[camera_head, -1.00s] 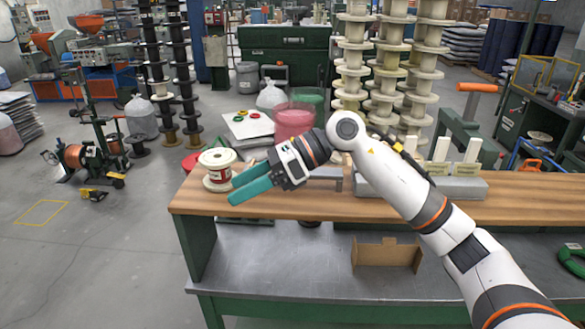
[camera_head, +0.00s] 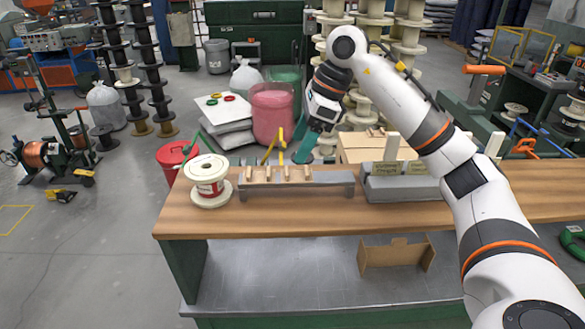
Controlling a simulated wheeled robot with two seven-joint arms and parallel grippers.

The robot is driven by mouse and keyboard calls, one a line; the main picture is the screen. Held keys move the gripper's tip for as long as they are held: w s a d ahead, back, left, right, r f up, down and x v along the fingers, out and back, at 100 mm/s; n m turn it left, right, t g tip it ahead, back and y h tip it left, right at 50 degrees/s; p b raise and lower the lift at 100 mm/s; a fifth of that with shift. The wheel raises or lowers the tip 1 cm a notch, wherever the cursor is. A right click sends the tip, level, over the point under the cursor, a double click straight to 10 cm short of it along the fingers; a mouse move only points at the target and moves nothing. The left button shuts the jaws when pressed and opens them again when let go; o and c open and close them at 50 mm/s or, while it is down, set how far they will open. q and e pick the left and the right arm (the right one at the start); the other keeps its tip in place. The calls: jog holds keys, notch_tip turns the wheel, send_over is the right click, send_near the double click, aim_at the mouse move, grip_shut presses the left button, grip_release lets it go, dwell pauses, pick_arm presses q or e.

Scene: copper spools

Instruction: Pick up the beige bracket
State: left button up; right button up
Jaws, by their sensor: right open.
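Several small beige upright pieces (camera_head: 279,174) stand in a row on a low grey rack (camera_head: 330,184) on the wooden bench. A larger tan folded piece with upright ends (camera_head: 397,256) lies on the metal shelf below the bench top. I cannot tell for certain which is the beige bracket. My right gripper (camera_head: 303,148) points down just behind the rack, right of the upright pieces. Its teal fingers are open; nothing shows between them. The fingertips are near the rack's back edge; contact is unclear. My left gripper is out of view.
A white spool (camera_head: 208,180) stands left of the rack. A grey block with pale upright plates (camera_head: 400,187) stands to its right, with a cardboard box (camera_head: 363,145) behind. The front strip of the bench top (camera_head: 300,217) is clear.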

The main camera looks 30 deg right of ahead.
aim_at(288, 169)
jog(key=x, duration=0.3)
jog(key=shift+p, duration=0.3)
jog(key=shift+w+a+f, duration=0.1)
jog(key=shift+w+f, duration=0.05)
jog(key=shift+f, duration=0.2)
jog(key=p+x, duration=0.2)
jog(key=x, duration=0.2)
jog(key=shift+f+p, duration=0.3)
jog(key=shift+f, duration=0.05)
jog(key=shift+a+f, duration=0.1)
jog(key=shift+c, duration=0.3)
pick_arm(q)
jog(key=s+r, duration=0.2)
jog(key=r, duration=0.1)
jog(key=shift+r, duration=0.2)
pick_arm(e)
jog(key=c, duration=1.2)
jog(key=shift+o, duration=0.2)
